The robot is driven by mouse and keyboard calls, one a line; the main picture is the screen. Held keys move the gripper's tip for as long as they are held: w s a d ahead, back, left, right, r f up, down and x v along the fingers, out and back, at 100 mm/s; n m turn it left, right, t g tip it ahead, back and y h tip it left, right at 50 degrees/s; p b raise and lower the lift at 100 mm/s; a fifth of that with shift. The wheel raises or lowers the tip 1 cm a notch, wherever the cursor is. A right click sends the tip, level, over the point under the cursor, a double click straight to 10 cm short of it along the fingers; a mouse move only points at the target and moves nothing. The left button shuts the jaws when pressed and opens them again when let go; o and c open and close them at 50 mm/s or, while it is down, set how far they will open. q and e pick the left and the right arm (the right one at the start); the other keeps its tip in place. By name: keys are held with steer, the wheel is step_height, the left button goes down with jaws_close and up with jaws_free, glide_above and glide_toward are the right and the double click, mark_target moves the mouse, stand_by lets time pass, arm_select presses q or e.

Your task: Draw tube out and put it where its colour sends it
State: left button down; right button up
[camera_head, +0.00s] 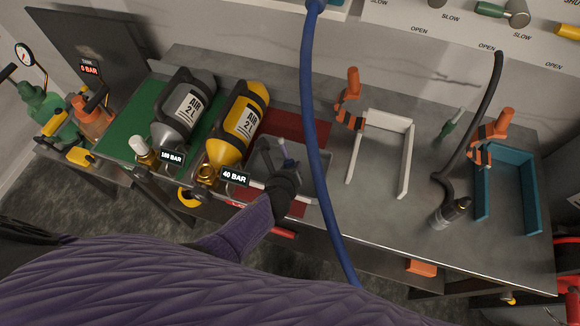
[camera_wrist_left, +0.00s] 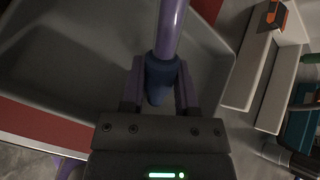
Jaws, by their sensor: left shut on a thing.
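My left gripper (camera_head: 287,172) is shut on a slim purple tube (camera_head: 286,150) with a dark blue end. In the left wrist view the tube (camera_wrist_left: 171,28) stands out beyond the fingers and the blue end sits between the fingertips (camera_wrist_left: 160,82). The gripper is over a grey tray (camera_head: 312,184) lying on the red mat. In the wrist view the tray (camera_wrist_left: 60,60) spreads below the tube; I cannot tell whether they touch. My right gripper is not in view.
A blue hose (camera_head: 310,130) hangs just right of the gripper. A yellow cylinder (camera_head: 238,120) and a grey cylinder (camera_head: 185,108) lie left. Orange clamps (camera_head: 350,100) (camera_head: 497,130) stand behind, and a black hose (camera_head: 470,120) ends in a metal fitting. Bench between white and teal trays is partly clear.

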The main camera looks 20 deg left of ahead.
arm_select(q)
steer(key=shift+s+f, duration=0.1)
steer(key=shift+f, duration=0.1)
steer(key=shift+c, duration=1.4)
jaws_free()
steer(key=shift+s, duration=0.1)
steer(key=p+v, duration=0.6)
steer(key=v, duration=0.3)
steer(key=shift+s+r, duration=0.2)
steer(key=shift+r, duration=0.2)
